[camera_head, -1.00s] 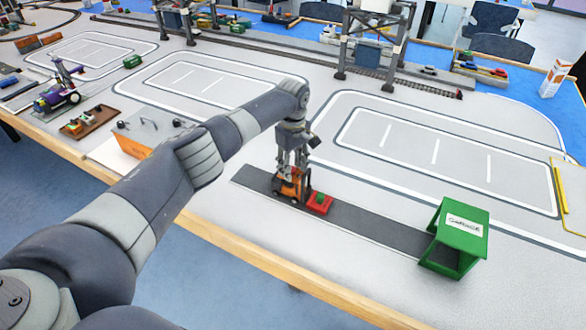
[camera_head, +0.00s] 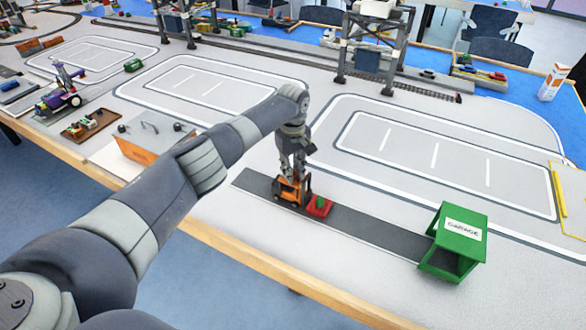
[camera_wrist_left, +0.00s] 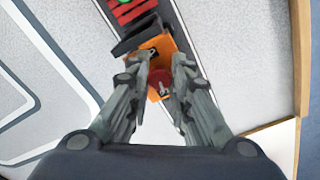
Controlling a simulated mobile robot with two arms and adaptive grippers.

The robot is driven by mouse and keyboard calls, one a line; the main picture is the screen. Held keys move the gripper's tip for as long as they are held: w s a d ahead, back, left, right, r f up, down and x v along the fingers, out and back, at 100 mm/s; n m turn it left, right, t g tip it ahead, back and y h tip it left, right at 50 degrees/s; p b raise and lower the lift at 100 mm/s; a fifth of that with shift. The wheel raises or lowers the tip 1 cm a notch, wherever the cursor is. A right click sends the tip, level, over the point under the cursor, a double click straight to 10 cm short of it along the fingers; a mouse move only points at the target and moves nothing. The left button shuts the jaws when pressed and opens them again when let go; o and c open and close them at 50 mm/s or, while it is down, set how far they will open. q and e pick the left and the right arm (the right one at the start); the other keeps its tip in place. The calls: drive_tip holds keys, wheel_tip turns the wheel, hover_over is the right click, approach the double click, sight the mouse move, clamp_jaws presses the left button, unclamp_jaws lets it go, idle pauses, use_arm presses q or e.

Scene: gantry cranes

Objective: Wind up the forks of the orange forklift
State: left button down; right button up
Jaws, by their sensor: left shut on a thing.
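The orange forklift (camera_head: 289,192) stands on the dark strip, facing the red pallet (camera_head: 320,207) with a green item on it. My left gripper (camera_head: 293,174) reaches down onto the forklift from above. The fork height is too small to tell, and the fingers partly hide the body. My right gripper is not in view.
A green garage (camera_head: 458,236) stands at the right end of the dark strip (camera_head: 375,230). An orange-fronted box (camera_head: 135,152) stands left of my left arm. The table's wooden front edge (camera_head: 270,262) runs below. Marked lots behind the forklift are empty.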

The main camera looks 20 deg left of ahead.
use_arm(q)
drive_tip(key=m+p, duration=0.1)
drive_tip(key=m, duration=0.3)
drive_tip(key=shift+s+a+m, duration=0.1)
drive_tip(key=shift+s+m, duration=0.05)
drive_tip(key=shift+m, duration=0.15)
drive_tip(key=m, duration=0.4)
drive_tip(key=shift+m+p, duration=0.3)
drive_tip(key=shift+p, duration=0.05)
drive_tip(key=m, duration=0.5)
drive_tip(key=shift+a+f, duration=0.1)
drive_tip(key=shift+a, duration=0.1)
drive_tip(key=m, duration=0.5)
drive_tip(key=shift+a, duration=0.1)
drive_tip(key=shift+m, duration=0.4)
drive_tip(key=c, duration=1.4)
unclamp_jaws()
drive_tip(key=shift+c, duration=0.2)
